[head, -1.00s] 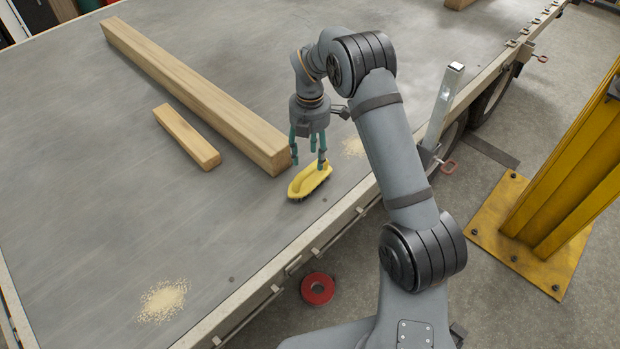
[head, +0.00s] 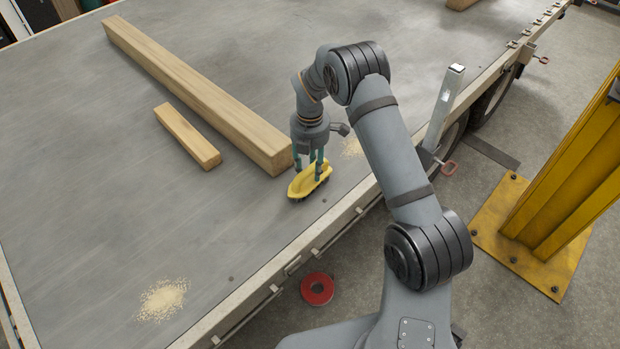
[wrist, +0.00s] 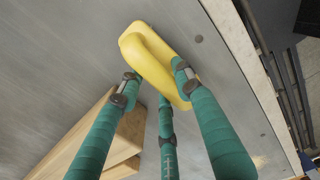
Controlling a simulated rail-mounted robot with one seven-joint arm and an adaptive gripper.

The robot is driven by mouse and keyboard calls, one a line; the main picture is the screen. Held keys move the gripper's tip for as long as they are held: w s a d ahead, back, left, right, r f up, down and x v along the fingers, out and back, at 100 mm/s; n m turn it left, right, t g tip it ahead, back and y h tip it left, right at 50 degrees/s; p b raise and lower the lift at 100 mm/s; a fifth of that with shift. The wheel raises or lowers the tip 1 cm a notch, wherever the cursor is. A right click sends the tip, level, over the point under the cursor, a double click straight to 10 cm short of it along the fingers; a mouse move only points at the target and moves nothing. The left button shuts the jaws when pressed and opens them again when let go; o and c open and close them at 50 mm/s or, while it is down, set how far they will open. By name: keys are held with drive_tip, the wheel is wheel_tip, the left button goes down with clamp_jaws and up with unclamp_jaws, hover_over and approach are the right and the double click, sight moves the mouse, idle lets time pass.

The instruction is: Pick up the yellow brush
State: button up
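The yellow brush (head: 305,186) lies on the trailer bed near its front edge, bristles down. My gripper (head: 311,166) has teal fingers and is lowered over the brush, pointing down. In the wrist view the brush (wrist: 146,45) runs between the fingertips of my gripper (wrist: 158,82). One fingertip is by its left edge, one overlaps its right side, and a third is near its lower end. The fingers look spread, and I cannot tell whether any touches the brush. The brush stands on the bed, not lifted.
A long wooden beam (head: 195,92) ends just left of my gripper, with a shorter wooden block (head: 187,136) beside it. Sawdust piles (head: 163,299) lie on the bed. A metal post (head: 442,108) stands at the bed's edge. A red ring (head: 317,289) is on the floor below.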

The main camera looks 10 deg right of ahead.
clamp_jaws()
drive_tip(key=shift+r, duration=0.1)
idle(0.3)
drive_tip(key=shift+r, duration=0.25)
wheel_tip(320, 180, up, 4)
drive_tip(key=shift+s+f, duration=0.1)
drive_tip(key=shift+f, duration=0.05)
drive_tip(key=s+d+r+b, duration=0.1)
drive_tip(key=s+d+r, duration=0.1)
drive_tip(key=s, duration=0.3)
drive_tip(key=s+d+r+b, duration=0.1)
drive_tip(key=s+d+r, duration=0.1)
drive_tip(key=s+r, duration=0.2)
drive_tip(key=shift+s+d+r, duration=0.3)
drive_tip(key=shift+s+d, duration=0.1)
drive_tip(key=shift+s, duration=0.35)
drive_tip(key=shift+c, duration=0.4)
unclamp_jaws()
drive_tip(key=c, duration=0.4)
drive_tip(key=shift+c, duration=0.4)
